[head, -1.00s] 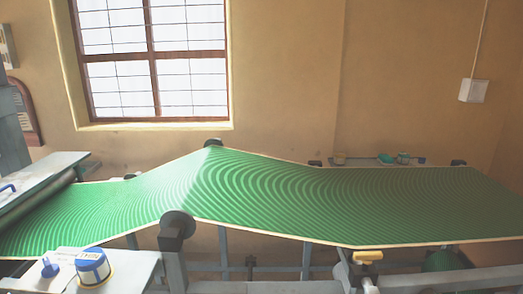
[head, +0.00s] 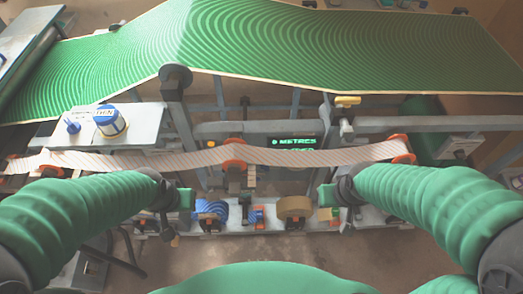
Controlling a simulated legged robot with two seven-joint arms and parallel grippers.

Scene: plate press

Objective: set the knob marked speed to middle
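A large blue knob (head: 111,122) with a white band stands on the grey panel at the left in the head view. Lettering on it is too small to read surely. A smaller blue knob (head: 72,126) stands left of it. I cannot tell which control is marked speed, nor read a setting. My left gripper (head: 182,200) is below and right of these knobs, apart from them. My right gripper (head: 328,195) is right of centre, near the lower row of parts. Neither gripper visibly holds anything; the finger gaps are not clear.
A pale striped strip (head: 200,157) runs across orange-rimmed rollers in front of me. A display (head: 294,142) behind it reads "0 METRES". A blue striped roll (head: 211,212) and a brown roll (head: 295,207) sit below. The green belt (head: 300,55) spans the back.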

